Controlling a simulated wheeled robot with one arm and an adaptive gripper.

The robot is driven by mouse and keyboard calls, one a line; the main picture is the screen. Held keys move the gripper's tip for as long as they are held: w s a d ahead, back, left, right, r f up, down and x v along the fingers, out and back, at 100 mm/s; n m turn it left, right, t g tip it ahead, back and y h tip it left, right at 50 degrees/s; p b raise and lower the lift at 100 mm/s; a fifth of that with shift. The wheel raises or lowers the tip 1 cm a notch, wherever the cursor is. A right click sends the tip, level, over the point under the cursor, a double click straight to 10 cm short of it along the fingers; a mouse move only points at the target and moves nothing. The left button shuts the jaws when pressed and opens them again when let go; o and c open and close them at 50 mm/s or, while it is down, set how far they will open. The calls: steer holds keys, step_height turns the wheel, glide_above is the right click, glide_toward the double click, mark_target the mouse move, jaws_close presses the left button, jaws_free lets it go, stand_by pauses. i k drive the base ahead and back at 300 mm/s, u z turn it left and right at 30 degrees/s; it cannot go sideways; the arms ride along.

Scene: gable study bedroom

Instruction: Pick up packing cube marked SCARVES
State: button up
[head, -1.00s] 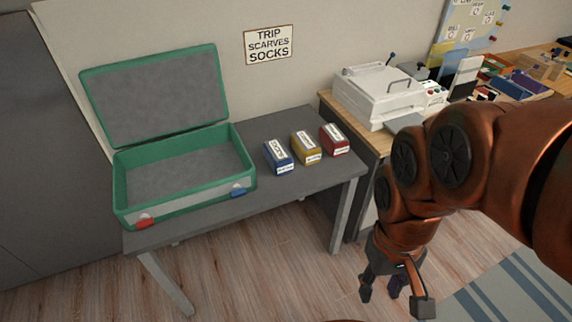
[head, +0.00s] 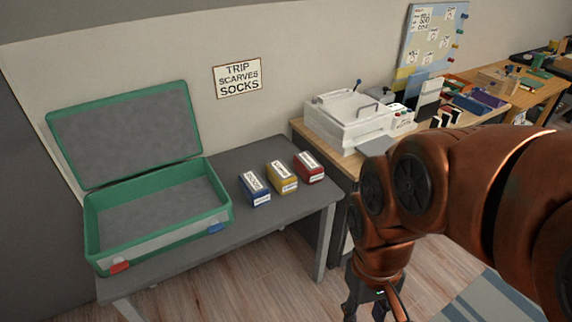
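Three small packing cubes stand in a row on the grey table: a blue one (head: 254,189), a yellow one (head: 282,177) and a red one (head: 308,167). Each has white labels on its top and front, but the print is too small to read, so I cannot tell which is marked SCARVES. My gripper (head: 374,309) hangs at the bottom edge of the head view, low in front of the tables and well apart from the cubes. Its fingers look spread with nothing between them; their tips are partly cut off by the frame.
An open green-edged suitcase (head: 222,191) lies empty left of the cubes. A wall sign (head: 237,78) reads TRIP, SCARVES, SOCKS. A wooden desk (head: 312,136) with a white printer (head: 352,118) stands to the right. Bare grey table surrounds the cubes.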

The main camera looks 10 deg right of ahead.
mark_target(310, 170)
steer(key=z, duration=0.05)
steer(key=k, duration=0.45)
steer(key=u, duration=0.65)
steer(key=i, duration=1.1)
steer(key=z, duration=0.4)
